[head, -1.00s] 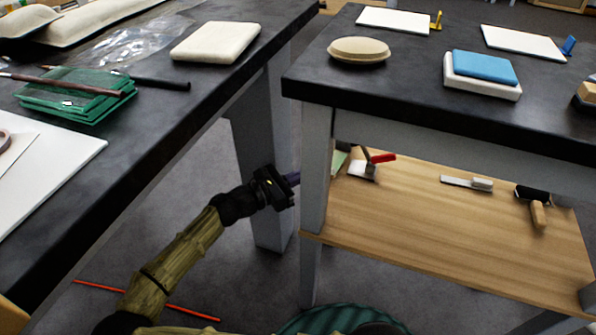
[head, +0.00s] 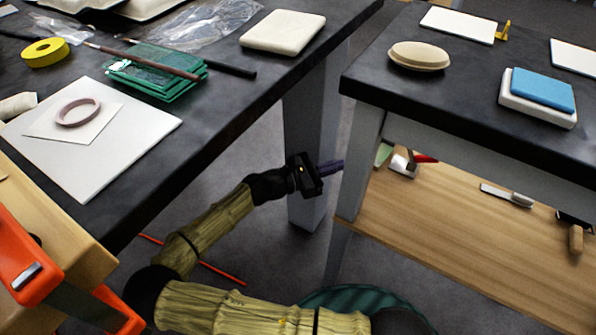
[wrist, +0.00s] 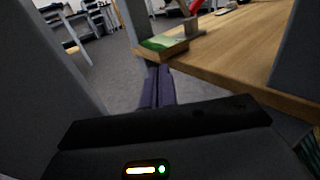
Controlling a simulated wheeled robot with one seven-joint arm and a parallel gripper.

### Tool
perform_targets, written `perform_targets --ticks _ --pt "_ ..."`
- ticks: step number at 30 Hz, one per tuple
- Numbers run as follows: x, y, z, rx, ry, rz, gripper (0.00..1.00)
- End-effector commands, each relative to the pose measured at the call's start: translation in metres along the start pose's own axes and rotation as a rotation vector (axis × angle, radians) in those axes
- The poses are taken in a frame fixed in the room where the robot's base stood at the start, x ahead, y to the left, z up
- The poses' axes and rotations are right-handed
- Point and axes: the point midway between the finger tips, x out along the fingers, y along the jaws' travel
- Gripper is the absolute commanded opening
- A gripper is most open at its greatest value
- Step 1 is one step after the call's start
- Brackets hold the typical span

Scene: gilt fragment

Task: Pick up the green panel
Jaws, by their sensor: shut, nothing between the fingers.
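A small green panel (head: 384,154) lies at the left end of the wooden lower shelf, partly hidden behind a table leg in the head view. In the wrist view the green panel (wrist: 163,44) shows at the shelf corner, ahead of the fingertips and apart from them. My gripper (head: 338,164) is shut and empty, beside that table leg. Its dark purple fingers (wrist: 158,78) lie together in the wrist view. A stack of green, glassy sheets (head: 170,88) also sits on the left table, far from my gripper.
The wooden shelf (head: 450,240) bears a red-handled tool (head: 424,158) near the panel and a brush (head: 508,195). The grey leg of the right table (head: 360,165) and the left table's leg (head: 312,150) stand close around my gripper. Open floor lies between the tables.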

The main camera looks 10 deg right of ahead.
Motion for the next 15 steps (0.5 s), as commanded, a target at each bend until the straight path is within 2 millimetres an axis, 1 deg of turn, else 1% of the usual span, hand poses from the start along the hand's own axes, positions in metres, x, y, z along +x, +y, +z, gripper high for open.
perform_targets --ticks 1,9,12,15 --pt "-0.009 0.001 0.006 0.000 0.002 0.003 0.00" --pt "-0.063 0.001 0.005 0.000 0.003 0.001 0.00" --pt "-0.081 0.001 0.004 0.001 0.002 0.001 0.00" --pt "-0.095 0.001 0.003 -0.001 0.001 0.002 0.00"
